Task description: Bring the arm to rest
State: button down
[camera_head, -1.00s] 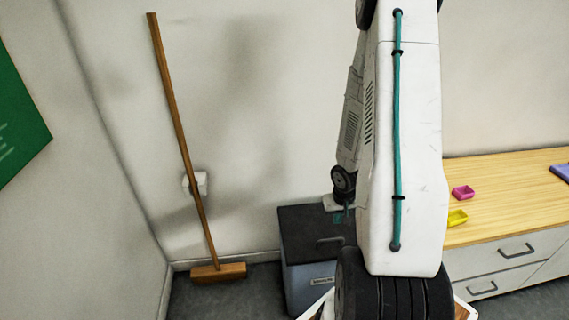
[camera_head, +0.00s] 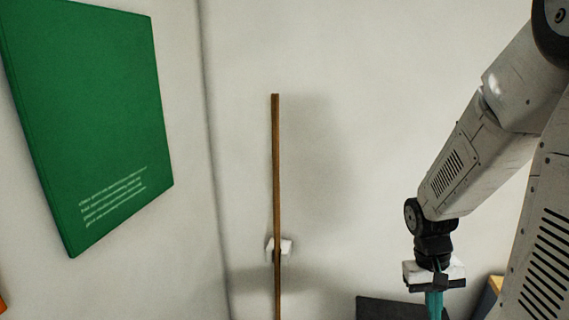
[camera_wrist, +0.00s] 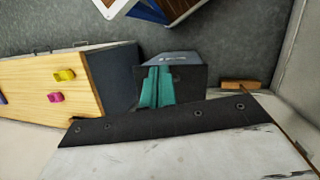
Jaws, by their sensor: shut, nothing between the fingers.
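My gripper (camera_head: 434,304) shows at the lower right of the head view, at the end of my arm, pointing down. Its teal fingers run off the bottom edge of that picture. In the wrist view my gripper (camera_wrist: 157,88) has its two teal fingers together, shut with nothing between them. It hangs in the air above a dark-lidded bin (camera_wrist: 185,70).
A green board (camera_head: 90,120) hangs left. Grey floor (camera_wrist: 230,30) is open.

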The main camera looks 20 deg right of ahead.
jog(key=s+a+r+n+t, duration=0.2)
jog(key=a+r, duration=0.7)
jog(key=s+a+r+n+t, duration=0.2)
jog(key=a+r+n, duration=0.1)
jog(key=a+r, duration=0.5)
jog(key=shift+s+a+r+t+y, duration=0.3)
jog(key=shift+s+a+r+t, duration=0.05)
jog(key=shift+t, duration=0.05)
